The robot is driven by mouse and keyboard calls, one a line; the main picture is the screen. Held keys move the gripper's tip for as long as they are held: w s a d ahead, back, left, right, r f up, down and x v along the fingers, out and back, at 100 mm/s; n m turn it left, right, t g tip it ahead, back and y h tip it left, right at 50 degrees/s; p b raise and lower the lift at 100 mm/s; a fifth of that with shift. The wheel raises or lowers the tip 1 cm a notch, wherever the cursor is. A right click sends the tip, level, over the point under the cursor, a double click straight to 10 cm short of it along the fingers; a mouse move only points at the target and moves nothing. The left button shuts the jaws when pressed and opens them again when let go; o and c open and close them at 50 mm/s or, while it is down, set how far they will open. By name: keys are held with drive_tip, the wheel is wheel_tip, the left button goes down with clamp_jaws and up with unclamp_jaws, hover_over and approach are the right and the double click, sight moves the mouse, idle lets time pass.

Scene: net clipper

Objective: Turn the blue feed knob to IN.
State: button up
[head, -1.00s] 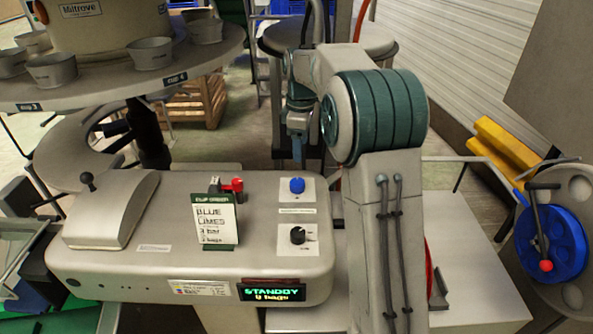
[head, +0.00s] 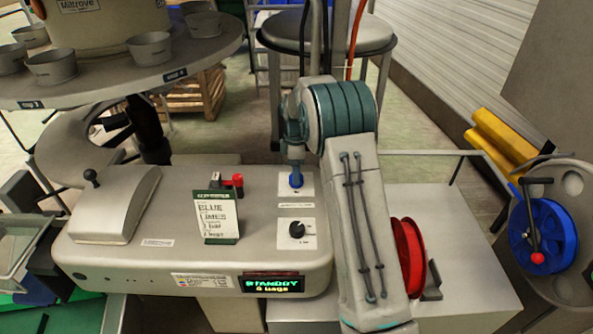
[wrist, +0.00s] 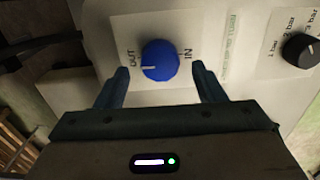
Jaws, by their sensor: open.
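The blue feed knob (head: 296,181) sits on a white plate on top of the machine. In the wrist view the knob (wrist: 160,61) shows between the labels OUT on its left and IN on its right. Its pale pointer line lies on the OUT side. My gripper (wrist: 160,78) is open, with one dark blue finger on each side of the knob and a visible gap to both. In the head view my gripper (head: 294,164) is right over the knob and partly hides it.
A black pressure knob (head: 297,229) marked in bar is close to the feed knob. A card (head: 216,217) and a red-handled valve (head: 232,181) stand to the left. The display (head: 272,284) reads STANDBY. A red reel (head: 408,258) is at the right.

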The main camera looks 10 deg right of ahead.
drive_tip(key=shift+f, duration=1.05)
